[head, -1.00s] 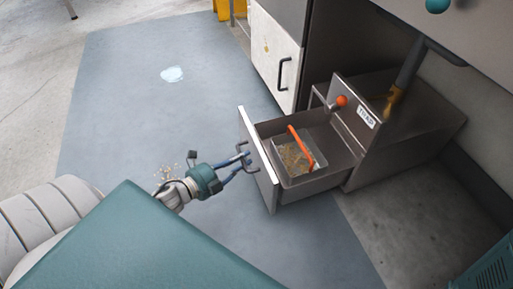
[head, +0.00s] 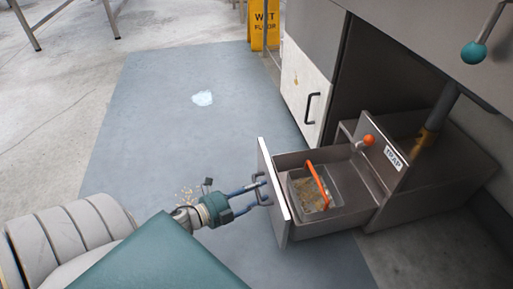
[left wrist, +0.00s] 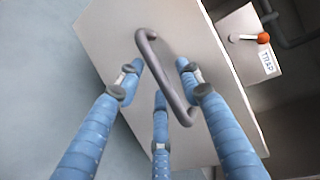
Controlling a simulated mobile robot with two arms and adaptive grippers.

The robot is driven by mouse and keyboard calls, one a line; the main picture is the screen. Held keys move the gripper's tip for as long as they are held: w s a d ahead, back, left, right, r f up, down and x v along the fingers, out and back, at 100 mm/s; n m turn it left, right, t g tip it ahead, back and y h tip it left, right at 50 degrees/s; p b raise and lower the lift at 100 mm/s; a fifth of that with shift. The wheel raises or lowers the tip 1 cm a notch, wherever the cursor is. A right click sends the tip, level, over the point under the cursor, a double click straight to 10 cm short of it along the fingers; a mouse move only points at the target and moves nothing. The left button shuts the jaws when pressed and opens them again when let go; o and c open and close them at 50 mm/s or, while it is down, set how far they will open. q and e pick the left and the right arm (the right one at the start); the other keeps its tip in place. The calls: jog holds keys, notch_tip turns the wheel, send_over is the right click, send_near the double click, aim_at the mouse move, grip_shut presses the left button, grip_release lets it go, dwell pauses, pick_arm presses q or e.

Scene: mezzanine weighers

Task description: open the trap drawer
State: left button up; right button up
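The trap drawer (head: 274,190) is pulled well out of its grey metal housing, labelled TRAP (head: 394,159). Its pale front and bar handle face my left gripper (head: 264,189). In the left wrist view, the blue fingers of that gripper (left wrist: 160,72) are spread apart on both sides of the handle (left wrist: 168,75), with gaps showing; contact is unclear. A clear tub (head: 311,195) with brownish contents and an orange handle sits inside the drawer. My right gripper is not in view.
An orange-knobbed lever (head: 368,140) stands on the housing beside the label. A white cabinet door (head: 304,90) is behind the drawer. A yellow wet floor sign (head: 264,28) stands at the back.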

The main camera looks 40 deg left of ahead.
pick_arm(q)
jog(key=v, duration=1.2)
dwell(0.4)
